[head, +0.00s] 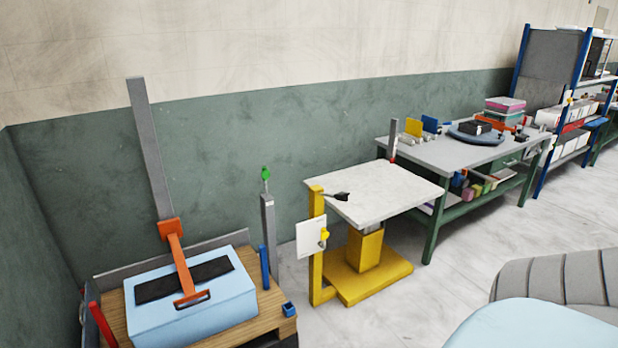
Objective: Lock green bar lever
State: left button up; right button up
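A green knob (266,174) sits on top of an upright grey post (269,235) beside the foam press at the left. I see no other green lever, and I cannot tell if this one is locked. The press holds a light blue foam block (225,304) with a black pad (157,290) on top. An orange handle (175,252) lies across the pad, and a long grey bar (148,140) rises behind it. Neither of my grippers is in view.
A red bar (101,325) and a blue bar (264,267) flank the block on a wooden base (117,317). A yellow lift table (377,190) stands to the right of the post. A workbench (440,154) stands further right. Some floor (440,290) is clear in front.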

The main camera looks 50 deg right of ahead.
aim_at(265, 174)
jog(key=z, duration=1.35)
jog(key=i+l+z, duration=0.3)
jog(key=i, duration=0.9)
jog(key=i+z, duration=0.35)
jog(key=i, duration=0.85)
